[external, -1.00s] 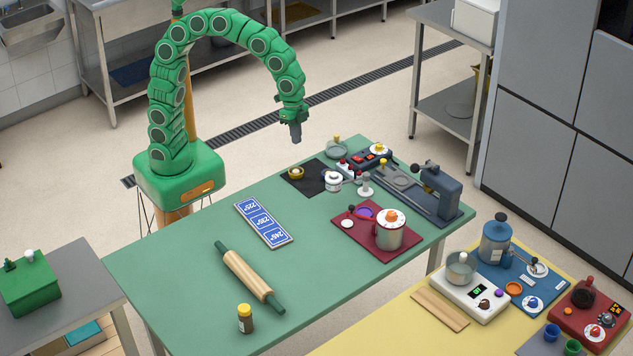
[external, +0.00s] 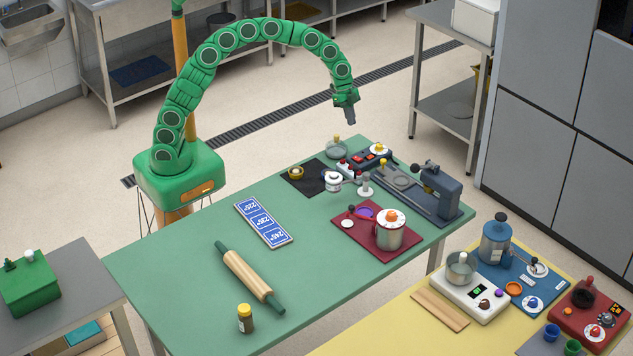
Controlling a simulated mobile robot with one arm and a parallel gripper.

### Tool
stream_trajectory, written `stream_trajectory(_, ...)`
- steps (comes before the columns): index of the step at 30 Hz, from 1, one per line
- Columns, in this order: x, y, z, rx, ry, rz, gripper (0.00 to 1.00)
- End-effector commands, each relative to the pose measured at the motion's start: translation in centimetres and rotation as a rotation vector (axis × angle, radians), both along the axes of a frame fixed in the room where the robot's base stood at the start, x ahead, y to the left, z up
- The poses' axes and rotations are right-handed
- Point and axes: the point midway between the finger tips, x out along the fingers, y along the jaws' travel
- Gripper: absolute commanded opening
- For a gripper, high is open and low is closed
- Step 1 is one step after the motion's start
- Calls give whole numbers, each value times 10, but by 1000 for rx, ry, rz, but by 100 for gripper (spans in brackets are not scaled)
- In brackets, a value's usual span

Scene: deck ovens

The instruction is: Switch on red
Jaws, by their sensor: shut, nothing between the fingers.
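My gripper (external: 351,118) hangs from the green arm, pointing down, shut and empty. It is in the air beyond the far edge of the green table, above and left of the dark switch box (external: 368,160). That box carries small red and orange switches and a yellow-topped white dial. A dark red unit (external: 360,241) with a metal pot, a white-and-orange dial and a purple disc sits on the green table. Another red unit (external: 570,318) with a dark round part, a red knob and a dial stands on the yellow table. Switch positions are too small to tell.
A grey press-like machine (external: 440,190) stands at the table's right end.

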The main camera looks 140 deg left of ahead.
Motion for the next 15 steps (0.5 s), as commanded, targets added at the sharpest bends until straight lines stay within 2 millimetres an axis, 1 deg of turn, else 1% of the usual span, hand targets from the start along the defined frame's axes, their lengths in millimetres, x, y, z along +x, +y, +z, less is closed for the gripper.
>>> stream_trajectory(5,6,0,-16,-1,1,-1,0)
stream_trajectory(15,25,-2,-70,-4,3,0,0)
